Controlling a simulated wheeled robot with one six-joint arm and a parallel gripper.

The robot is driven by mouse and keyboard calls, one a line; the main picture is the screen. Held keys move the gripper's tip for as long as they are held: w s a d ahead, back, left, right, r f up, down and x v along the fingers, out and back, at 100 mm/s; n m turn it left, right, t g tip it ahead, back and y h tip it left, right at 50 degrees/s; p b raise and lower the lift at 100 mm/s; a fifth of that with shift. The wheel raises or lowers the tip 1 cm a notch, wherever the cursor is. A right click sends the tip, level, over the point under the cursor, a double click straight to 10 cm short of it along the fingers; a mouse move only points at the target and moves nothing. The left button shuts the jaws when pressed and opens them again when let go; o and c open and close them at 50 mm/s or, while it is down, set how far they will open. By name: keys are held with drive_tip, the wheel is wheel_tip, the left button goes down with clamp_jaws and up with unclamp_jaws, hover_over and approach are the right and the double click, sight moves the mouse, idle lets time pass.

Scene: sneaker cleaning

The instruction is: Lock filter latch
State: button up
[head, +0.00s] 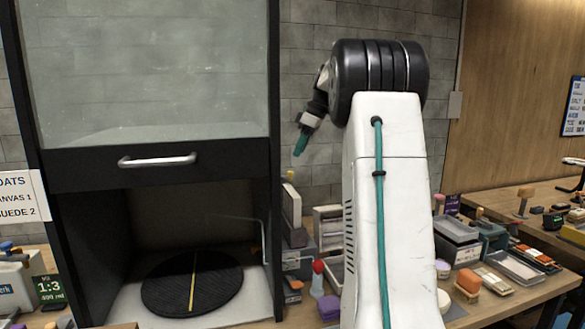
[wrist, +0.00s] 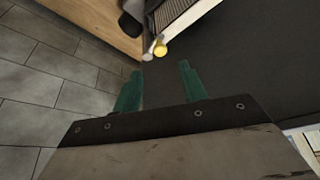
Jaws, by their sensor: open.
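A slim white-framed unit, which looks like the filter (head: 291,206), stands beside the black cabinet's right side in the head view. Its dark ribbed face (wrist: 176,12) and white edge show at the top of the wrist view. A small yellow knob, likely the latch (wrist: 160,51), sits at its end beside a pale round piece (wrist: 148,47); in the head view the yellow knob (head: 290,175) is at the unit's top. My gripper (wrist: 161,70) is open and empty, its green fingers pointing toward the knob but apart from it. In the head view my gripper (head: 299,153) hangs above the unit.
The black cabinet (head: 275,120) with a raised glass front and a dark turntable (head: 170,289) stands left; its dark side (wrist: 260,70) fills the wrist view's right. The tiled wall (wrist: 40,90) is close on the left. Bins and brushes crowd the bench (head: 535,290).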

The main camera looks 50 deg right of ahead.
sight(292, 172)
drive_tip(key=x, duration=0.7)
drive_tip(key=shift+f, duration=0.2)
clamp_jaws()
drive_tip(key=shift+a, duration=0.1)
